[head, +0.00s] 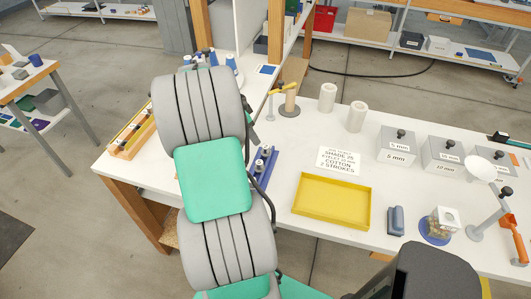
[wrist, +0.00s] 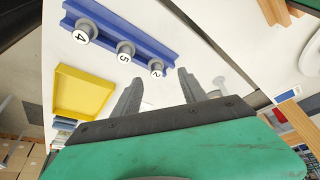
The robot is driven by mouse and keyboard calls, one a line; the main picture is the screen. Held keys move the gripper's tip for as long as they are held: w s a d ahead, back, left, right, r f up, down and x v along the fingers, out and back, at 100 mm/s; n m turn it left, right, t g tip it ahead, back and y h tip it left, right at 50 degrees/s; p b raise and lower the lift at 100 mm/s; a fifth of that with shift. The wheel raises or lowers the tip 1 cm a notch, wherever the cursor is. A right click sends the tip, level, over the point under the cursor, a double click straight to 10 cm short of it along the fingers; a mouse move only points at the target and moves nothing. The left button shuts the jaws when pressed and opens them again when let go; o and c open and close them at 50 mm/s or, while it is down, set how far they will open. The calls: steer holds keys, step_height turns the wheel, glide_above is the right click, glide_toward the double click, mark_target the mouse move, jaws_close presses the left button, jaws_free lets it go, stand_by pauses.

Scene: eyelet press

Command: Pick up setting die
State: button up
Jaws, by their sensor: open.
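A blue rack (wrist: 128,36) holds three grey cylindrical pieces with white number discs, which look like setting dies: the number 4 die (wrist: 87,31), the number 5 die (wrist: 126,51) and the number 2 die (wrist: 157,68). In the head view the blue rack (head: 265,170) is partly hidden by my arm, with some dies showing. My gripper (wrist: 161,77) is open in the wrist view, its two grey fingers apart and nothing between them. The number 2 die appears between the fingertips in the picture; the distance is unclear. My arm hides the gripper in the head view.
A yellow tray (head: 331,226) lies empty right of the rack, beside a printed card (head: 339,162). Grey labelled boxes (head: 396,147) stand at the right.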

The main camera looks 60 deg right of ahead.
mark_target(265, 146)
steer(key=shift+m, duration=0.4)
steer(key=s+d+f+p, duration=0.1)
steer(key=f, duration=0.1)
steer(key=s+d+f+p, duration=0.1)
steer(key=f, duration=0.1)
steer(key=s+d+f+p, duration=0.1)
steer(key=f, duration=0.1)
steer(key=shift+s+d+f, duration=0.2)
steer(key=shift+s+f, duration=0.1)
steer(key=shift+f, duration=0.1)
steer(key=shift+d+f, duration=0.15)
steer(key=shift+f, duration=0.3)
steer(key=shift+c, duration=0.4)
jaws_close()
